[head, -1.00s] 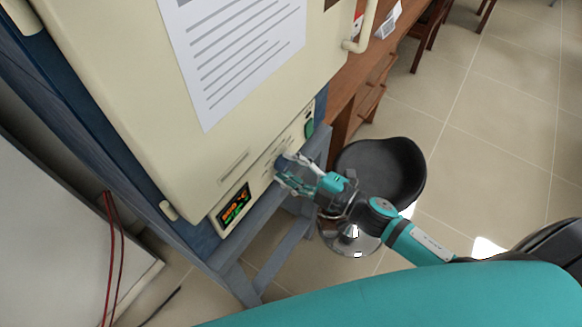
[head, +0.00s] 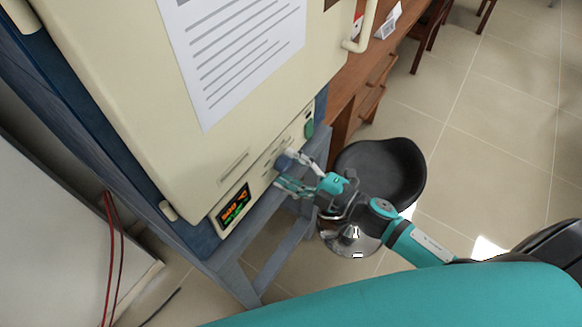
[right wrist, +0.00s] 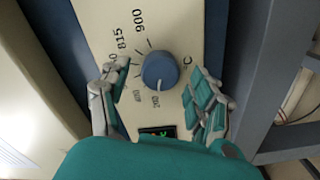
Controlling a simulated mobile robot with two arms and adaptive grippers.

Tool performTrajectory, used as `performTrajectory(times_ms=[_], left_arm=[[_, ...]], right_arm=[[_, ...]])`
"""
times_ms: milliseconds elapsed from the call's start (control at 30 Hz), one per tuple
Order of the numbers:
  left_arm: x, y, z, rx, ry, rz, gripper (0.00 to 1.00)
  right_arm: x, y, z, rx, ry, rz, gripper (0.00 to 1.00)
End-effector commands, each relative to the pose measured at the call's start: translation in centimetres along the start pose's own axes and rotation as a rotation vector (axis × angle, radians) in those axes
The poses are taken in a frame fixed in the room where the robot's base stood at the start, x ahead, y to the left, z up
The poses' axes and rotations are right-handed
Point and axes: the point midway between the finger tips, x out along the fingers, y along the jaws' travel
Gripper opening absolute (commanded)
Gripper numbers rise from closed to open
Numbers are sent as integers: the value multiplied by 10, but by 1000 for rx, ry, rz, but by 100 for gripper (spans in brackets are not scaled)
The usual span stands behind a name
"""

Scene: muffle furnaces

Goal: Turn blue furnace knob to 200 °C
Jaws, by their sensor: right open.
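The blue furnace knob (right wrist: 159,70) sits on the cream control panel (right wrist: 180,22) in the right wrist view. A light mark on its lower edge seems to point toward the printed "200" (right wrist: 156,101). My right gripper (right wrist: 158,88) is open, with one finger on each side of the knob and a visible gap on both sides. In the head view the knob (head: 284,161) shows small at the panel, and my right gripper (head: 289,171) is spread around it. My left gripper is not in view.
A lit display (head: 233,207) is on the panel left of the knob, and a green switch (head: 309,129) is to its right. The furnace stands on a blue-grey frame (head: 270,207). A black stool (head: 385,165) is close behind my right gripper.

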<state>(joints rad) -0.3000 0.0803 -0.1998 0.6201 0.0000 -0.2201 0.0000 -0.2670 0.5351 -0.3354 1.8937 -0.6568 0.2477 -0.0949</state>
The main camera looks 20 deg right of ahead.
Motion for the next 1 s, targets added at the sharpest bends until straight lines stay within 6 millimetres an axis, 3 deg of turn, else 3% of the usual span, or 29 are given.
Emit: performTrajectory(times_ms=[267,700,1000], left_arm=[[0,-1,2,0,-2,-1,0],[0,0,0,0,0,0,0],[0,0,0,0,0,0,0]], right_arm=[[-11,0,0,2,-1,0,63],[-98,-1,0,2,-3,-3,63],[-120,0,0,0,0,0,63]])
